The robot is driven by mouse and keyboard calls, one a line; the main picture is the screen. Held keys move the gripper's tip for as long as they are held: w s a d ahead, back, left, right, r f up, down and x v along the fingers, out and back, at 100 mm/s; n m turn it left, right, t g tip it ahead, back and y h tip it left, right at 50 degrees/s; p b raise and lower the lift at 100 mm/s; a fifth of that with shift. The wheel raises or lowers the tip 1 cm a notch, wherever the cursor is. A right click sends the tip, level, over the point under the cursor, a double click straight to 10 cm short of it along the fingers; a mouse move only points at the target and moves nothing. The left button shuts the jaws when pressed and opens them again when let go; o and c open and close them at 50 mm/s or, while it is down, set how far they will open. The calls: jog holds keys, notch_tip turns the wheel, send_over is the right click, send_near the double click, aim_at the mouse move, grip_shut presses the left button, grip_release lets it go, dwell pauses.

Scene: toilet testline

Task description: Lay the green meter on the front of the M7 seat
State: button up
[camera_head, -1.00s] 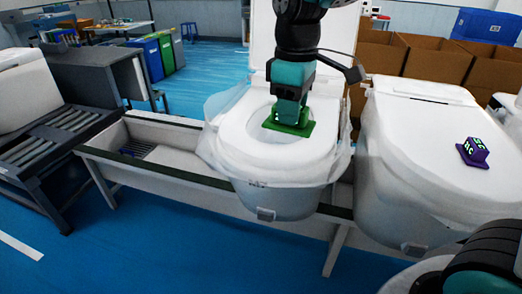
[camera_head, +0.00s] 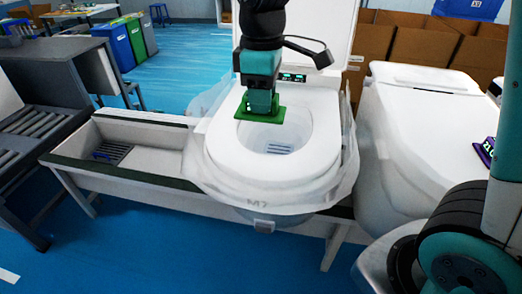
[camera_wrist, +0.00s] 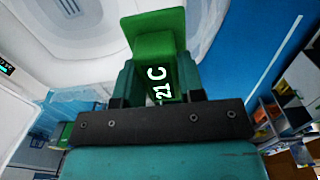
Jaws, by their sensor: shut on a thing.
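The green meter (camera_head: 260,108) has a flat plate and a block marked "21 C", readable in the wrist view (camera_wrist: 160,84). My gripper (camera_head: 259,98) points down and is shut on the meter's block. It holds the meter over the back left part of the M7 seat's opening; the exact height is hard to tell. The white M7 seat (camera_head: 312,165) is an open ring with its lid raised behind it. Its front, above the "M7" mark, is bare. In the wrist view the seat ring (camera_wrist: 85,52) lies beyond the meter.
A closed white toilet (camera_head: 420,120) stands at the right with a purple meter (camera_head: 486,151) on its lid. Clear plastic wrap surrounds the M7 bowl. Cardboard boxes (camera_head: 420,47) stand behind. A conveyor trough (camera_head: 125,130) runs to the left.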

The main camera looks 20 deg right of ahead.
notch_tip(320, 180, down, 14)
jog(key=shift+r+p, duration=0.1)
jog(key=shift+p, duration=0.35)
jog(key=shift+f, duration=0.25)
jog(key=o, duration=1)
jog(key=shift+r, duration=0.1)
